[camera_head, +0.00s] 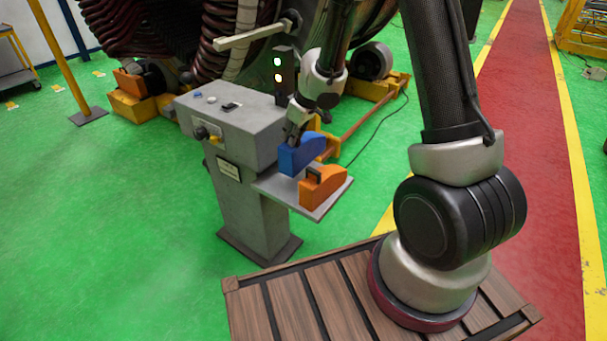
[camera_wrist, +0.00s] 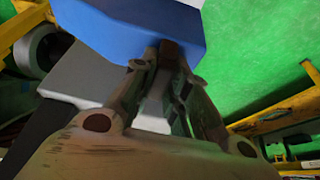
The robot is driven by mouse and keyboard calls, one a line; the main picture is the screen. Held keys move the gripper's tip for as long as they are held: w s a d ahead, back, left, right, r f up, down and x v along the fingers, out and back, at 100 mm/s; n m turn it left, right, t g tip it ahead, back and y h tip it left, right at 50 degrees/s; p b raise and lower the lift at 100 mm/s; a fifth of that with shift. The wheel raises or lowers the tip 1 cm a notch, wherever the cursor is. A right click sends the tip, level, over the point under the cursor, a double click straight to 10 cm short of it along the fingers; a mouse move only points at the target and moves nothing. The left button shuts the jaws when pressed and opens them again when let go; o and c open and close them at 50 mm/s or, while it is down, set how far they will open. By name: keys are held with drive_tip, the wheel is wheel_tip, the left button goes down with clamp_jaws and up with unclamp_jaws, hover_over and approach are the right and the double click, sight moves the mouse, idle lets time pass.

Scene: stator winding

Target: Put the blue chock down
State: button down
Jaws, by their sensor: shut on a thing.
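The blue chock (camera_head: 300,156) is at the grey side shelf (camera_head: 272,184) of the control pedestal, just behind the orange chock (camera_head: 323,186). My gripper (camera_head: 296,132) is shut on the blue chock from above. In the wrist view the blue chock (camera_wrist: 125,25) fills the top, with the fingers of my gripper (camera_wrist: 160,55) at its edge. I cannot tell whether the chock touches the shelf. The orange chock rests on the shelf, close to the blue one.
The grey pedestal (camera_head: 235,125) with buttons and a lit signal stands left of the shelf. A large wound stator (camera_head: 130,25) on yellow-orange roller supports is behind. A red walkway (camera_head: 520,60) runs at the right. Green floor is free at the left.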

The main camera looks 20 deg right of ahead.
sight(293, 159)
drive_tip(key=shift+f, duration=4.75)
drive_tip(key=c, duration=1.4)
unclamp_jaws()
